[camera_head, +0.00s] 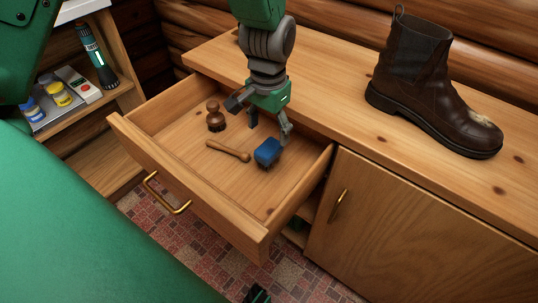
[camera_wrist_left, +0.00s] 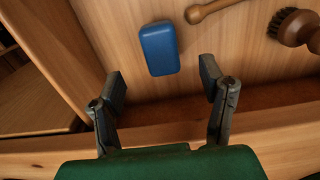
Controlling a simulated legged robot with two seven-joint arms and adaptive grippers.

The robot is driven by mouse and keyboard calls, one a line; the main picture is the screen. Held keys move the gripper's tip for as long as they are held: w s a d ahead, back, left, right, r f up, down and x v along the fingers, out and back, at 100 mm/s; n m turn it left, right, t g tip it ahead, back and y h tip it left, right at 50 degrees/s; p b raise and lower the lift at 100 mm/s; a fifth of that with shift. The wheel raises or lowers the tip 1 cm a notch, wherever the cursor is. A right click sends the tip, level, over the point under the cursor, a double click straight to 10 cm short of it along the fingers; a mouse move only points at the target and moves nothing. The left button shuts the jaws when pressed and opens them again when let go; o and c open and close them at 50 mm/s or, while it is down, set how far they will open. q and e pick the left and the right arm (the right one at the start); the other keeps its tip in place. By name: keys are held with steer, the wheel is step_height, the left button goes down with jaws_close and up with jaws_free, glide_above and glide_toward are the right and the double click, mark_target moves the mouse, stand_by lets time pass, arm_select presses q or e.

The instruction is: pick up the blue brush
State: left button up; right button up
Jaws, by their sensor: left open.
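The blue brush (camera_head: 268,152) lies in the open wooden drawer (camera_head: 187,195), toward its right side. It shows as a blue rounded block in the left wrist view (camera_wrist_left: 159,48); its bristles are mostly hidden. My left gripper (camera_head: 260,120) reaches down over the back of the drawer, open and empty. In the left wrist view its fingers (camera_wrist_left: 162,84) stand apart, with the blue brush ahead of the gap between them. No touch is visible.
A wooden-handled tool (camera_head: 229,150) lies just left of the brush, and a round wooden brush (camera_head: 216,117) stands behind it. A brown boot (camera_head: 426,85) stands on the cabinet top. A shelf at left holds a flashlight (camera_head: 97,55) and small jars (camera_head: 58,93).

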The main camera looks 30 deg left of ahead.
mark_target(270, 147)
arm_select(q)
steer(key=shift+f, duration=1)
steer(key=shift+d+f+b, duration=0.3)
steer(key=shift+d+b, duration=0.1)
steer(key=f+b, duration=0.1)
steer(key=f, duration=0.1)
steer(key=a+f+b, duration=0.1)
steer(key=f, duration=0.1)
steer(key=shift+w+f, duration=0.15)
steer(key=shift+f, duration=0.15)
steer(key=shift+a, duration=0.2)
steer(key=shift+d, duration=0.15)
steer(key=c, duration=0.9)
steer(key=shift+d, duration=0.15)
steer(key=c, duration=0.4)
steer(key=shift+o, duration=0.3)
steer(key=shift+d+r, duration=0.1)
steer(key=shift+d, duration=0.05)
